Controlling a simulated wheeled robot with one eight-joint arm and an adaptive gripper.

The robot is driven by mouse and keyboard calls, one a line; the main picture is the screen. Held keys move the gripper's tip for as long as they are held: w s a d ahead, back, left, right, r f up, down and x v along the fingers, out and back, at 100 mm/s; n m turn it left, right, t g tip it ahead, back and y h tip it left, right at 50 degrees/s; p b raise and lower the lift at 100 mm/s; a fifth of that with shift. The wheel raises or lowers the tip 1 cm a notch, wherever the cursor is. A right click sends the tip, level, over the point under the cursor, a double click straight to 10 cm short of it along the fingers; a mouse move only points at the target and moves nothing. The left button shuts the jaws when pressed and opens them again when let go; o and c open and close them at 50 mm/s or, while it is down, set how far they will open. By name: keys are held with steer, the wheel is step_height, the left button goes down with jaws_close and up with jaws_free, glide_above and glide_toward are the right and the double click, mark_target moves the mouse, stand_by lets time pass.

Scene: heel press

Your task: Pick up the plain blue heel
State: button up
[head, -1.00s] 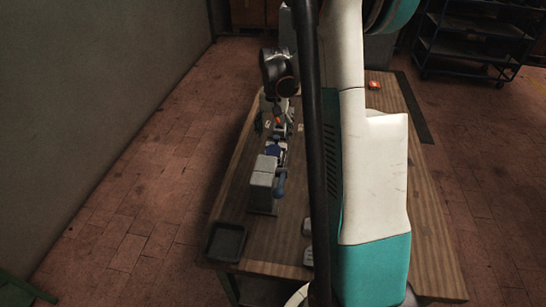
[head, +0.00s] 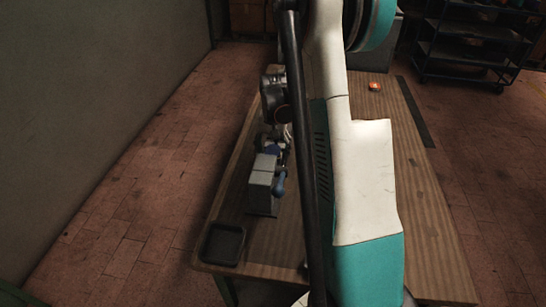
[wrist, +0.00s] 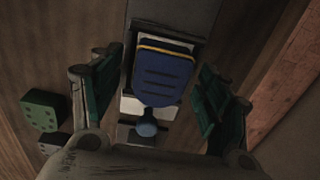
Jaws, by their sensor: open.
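A dark blue heel (wrist: 163,74) with a yellow line along its top edge and dark grooves lies on a pale plate of the grey press (wrist: 165,15) in the wrist view. My gripper (wrist: 159,66) is open, with one teal-padded finger on each side of the heel and a gap to both. In the head view the press (head: 263,185) stands on the left of the table, and a small blue patch (head: 271,147) shows behind it. My arm hides much of that area, including the fingers.
A green dotted block (wrist: 43,110) and a pale block (wrist: 55,145) lie left of my gripper. A blue round-ended lever (head: 279,181) sticks out from the press. A black tray (head: 223,243) is at the table's near left corner. An orange item (head: 375,86) lies far back.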

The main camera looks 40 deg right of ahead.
steer(key=c, duration=1.2)
steer(key=shift+r, duration=0.15)
